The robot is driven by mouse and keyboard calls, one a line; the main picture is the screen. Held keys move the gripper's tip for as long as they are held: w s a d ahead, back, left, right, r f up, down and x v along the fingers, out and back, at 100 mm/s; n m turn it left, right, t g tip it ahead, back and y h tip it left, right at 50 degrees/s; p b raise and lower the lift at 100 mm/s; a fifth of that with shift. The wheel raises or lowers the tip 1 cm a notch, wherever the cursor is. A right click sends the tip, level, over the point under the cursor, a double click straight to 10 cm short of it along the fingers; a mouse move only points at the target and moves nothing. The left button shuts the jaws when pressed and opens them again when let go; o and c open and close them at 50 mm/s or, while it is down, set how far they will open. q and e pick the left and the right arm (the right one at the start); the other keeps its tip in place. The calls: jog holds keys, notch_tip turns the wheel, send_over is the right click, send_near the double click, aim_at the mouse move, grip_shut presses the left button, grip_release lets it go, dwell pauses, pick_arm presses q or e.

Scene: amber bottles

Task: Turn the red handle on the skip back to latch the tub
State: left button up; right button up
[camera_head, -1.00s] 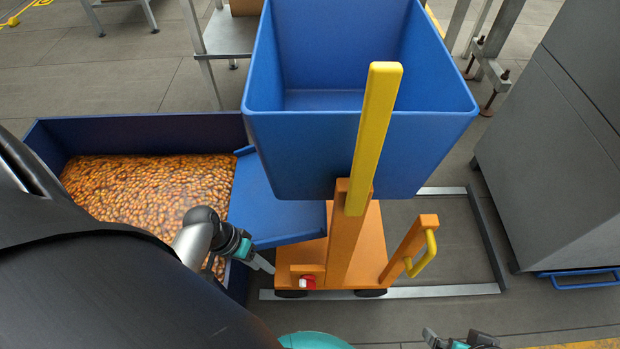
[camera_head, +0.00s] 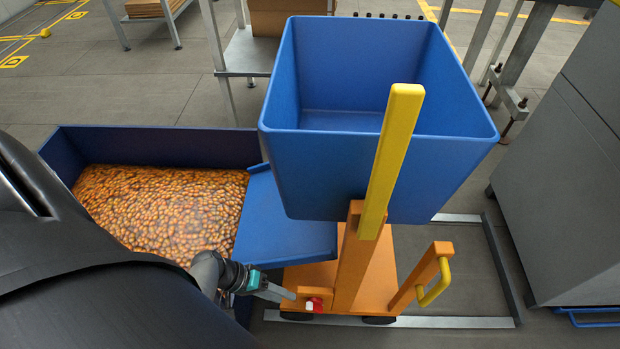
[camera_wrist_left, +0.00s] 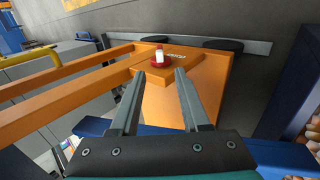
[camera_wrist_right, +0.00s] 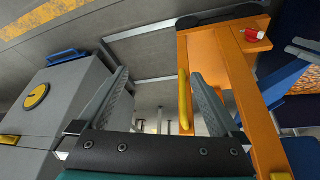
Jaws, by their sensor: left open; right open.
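The red handle (camera_head: 314,304) with a white part sits low on the skip's orange frame (camera_head: 352,262). The blue tub (camera_head: 350,175) stands above the frame, its open top facing up. My left gripper (camera_head: 288,293) is open and empty, just left of the red handle. In the left wrist view the red handle (camera_wrist_left: 160,62) lies just beyond and between the open fingertips (camera_wrist_left: 160,73). My right gripper (camera_wrist_right: 160,73) is open and out of the head view. In the right wrist view the red handle (camera_wrist_right: 254,36) is at upper right, away from its fingers.
A yellow bar (camera_head: 393,150) rises in front of the tub. A yellow grab handle (camera_head: 436,284) is on the frame's right; it also shows near my right fingers (camera_wrist_right: 185,100). A blue trough (camera_head: 160,140) of amber bottles is left. A grey cabinet (camera_head: 570,200) stands right.

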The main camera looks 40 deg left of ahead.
aim_at(307, 306)
pick_arm(q)
jog(key=b+x, duration=0.2)
jog(key=x, duration=0.3)
jog(key=shift+b, duration=0.3)
jog(key=shift+b+x, duration=0.45)
jog(key=shift+x, duration=0.3)
jog(key=shift+w+d+f+b, duration=0.2)
jog(key=shift+d+f+b, duration=0.2)
jog(key=shift+f, duration=0.15)
jog(key=shift+b+x, duration=0.7)
jog(key=shift+x, duration=0.35)
jog(key=shift+w+d+f+b, duration=0.2)
jog(key=shift+d+f+b, duration=0.15)
jog(key=shift+f, duration=0.1)
jog(key=shift+w+d+f, duration=0.1)
jog(key=shift+f, duration=0.05)
pick_arm(e)
jog(key=w+a+r+t+y, duration=0.2)
jog(key=a+t, duration=0.3)
jog(key=w+a+r+t+y, duration=0.2)
jog(key=w+a+t+y, duration=0.1)
jog(key=a+t, duration=0.3)
jog(key=shift+y, duration=0.3)
